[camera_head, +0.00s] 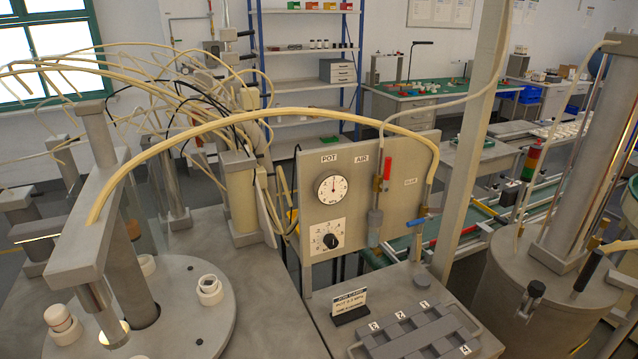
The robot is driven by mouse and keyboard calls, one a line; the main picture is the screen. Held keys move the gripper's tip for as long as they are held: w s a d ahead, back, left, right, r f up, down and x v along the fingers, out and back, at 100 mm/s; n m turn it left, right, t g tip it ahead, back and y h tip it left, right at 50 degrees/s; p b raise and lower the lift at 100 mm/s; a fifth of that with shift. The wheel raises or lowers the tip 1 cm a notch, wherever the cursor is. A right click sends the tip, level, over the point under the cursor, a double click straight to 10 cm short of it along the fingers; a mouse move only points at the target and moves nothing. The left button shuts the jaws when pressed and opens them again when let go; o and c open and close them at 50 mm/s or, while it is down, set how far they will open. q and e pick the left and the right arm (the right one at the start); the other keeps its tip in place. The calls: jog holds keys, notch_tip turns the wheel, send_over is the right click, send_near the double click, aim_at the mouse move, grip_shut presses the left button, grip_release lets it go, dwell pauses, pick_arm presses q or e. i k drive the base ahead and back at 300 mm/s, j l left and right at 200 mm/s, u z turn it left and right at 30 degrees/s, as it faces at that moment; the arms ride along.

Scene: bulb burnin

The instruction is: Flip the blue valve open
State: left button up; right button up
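The blue valve (417,221) is a small blue lever at the right edge of the grey upright panel (345,168). Its handle lies nearly level, tilted slightly, across the line of the thick cream hose (432,165) that comes down there. A label, which seems to read GLUE, is just above it. A red valve handle (387,169) stands upright to its left, under the AIR label. Neither of my grippers is in view, and nothing touches the blue lever.
A round gauge (333,188) and a black knob (331,241) are on the panel. A grey numbered tray (420,332) and a small sign (350,302) stand in front of it. A light post (470,150) rises right of the valve, beside a large grey tank (540,300).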

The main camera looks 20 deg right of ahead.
aim_at(416, 222)
jog(key=l+z, duration=0.25)
jog(key=l, duration=0.7)
jog(key=l+z, duration=0.25)
jog(key=l, duration=1.8)
